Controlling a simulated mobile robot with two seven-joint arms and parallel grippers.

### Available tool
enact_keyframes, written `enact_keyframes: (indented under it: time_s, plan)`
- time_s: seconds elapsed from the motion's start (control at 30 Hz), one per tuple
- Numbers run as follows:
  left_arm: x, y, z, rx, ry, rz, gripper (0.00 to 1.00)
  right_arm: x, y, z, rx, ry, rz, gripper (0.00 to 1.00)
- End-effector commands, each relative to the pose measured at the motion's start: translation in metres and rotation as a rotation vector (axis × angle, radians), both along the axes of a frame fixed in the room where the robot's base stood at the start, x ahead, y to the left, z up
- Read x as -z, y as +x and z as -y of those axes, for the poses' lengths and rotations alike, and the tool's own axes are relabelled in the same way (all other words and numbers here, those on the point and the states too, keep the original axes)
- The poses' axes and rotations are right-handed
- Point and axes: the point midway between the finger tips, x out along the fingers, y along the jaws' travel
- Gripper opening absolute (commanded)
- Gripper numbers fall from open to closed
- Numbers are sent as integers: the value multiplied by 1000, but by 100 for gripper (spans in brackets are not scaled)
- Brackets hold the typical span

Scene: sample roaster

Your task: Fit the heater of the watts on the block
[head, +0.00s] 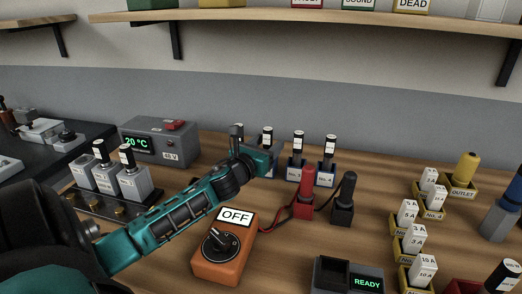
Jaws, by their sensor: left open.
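Several heaters with black tops and white labels stand in blue holders at the back middle of the bench. One heater (268,136) is partly hidden behind my left gripper (264,158); a second heater (299,141) and a third heater (330,147) stand upright to its right. My left gripper is open, close to the leftmost blue holder; its fingertips are hard to make out. A grey box (158,143) reads 20 °C and 48 V. Light grey blocks (133,184) stand on a dark rack at left, some with black-topped pieces. Their small labels are unreadable.
An orange box (226,250) with a dial reads OFF. Red (306,192) and black (343,200) wired pieces stand right of my left arm. A device (348,276) reads READY. Yellow holders with white labelled pieces (407,212) line the right. Bare bench lies between.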

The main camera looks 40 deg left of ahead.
Motion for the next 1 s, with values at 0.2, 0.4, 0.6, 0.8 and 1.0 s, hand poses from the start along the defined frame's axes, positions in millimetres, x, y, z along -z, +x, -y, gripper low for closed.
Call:
enact_keyframes:
  time_s: [0.2, 0.4, 0.6, 0.8, 1.0]
  plan:
    - [0, 7, -1, 0, 0, 0, 57, 0, 0, 0, 1, 0, 1, 0]
    - [0, 6, -1, 0, -1, 0, 57, 0, 1, 0, 1, 0, 1, 0]
    - [0, 6, -1, 0, -1, 0, 37, 0, 1, 0, 1, 0, 1, 0]
    - [0, 6, -1, 0, -1, 0, 18, 0, 1, 0, 1, 0, 1, 0]
    - [0, 6, -1, 0, -1, 0, 0, 0, 1, 0, 0, 0, 1, 0]
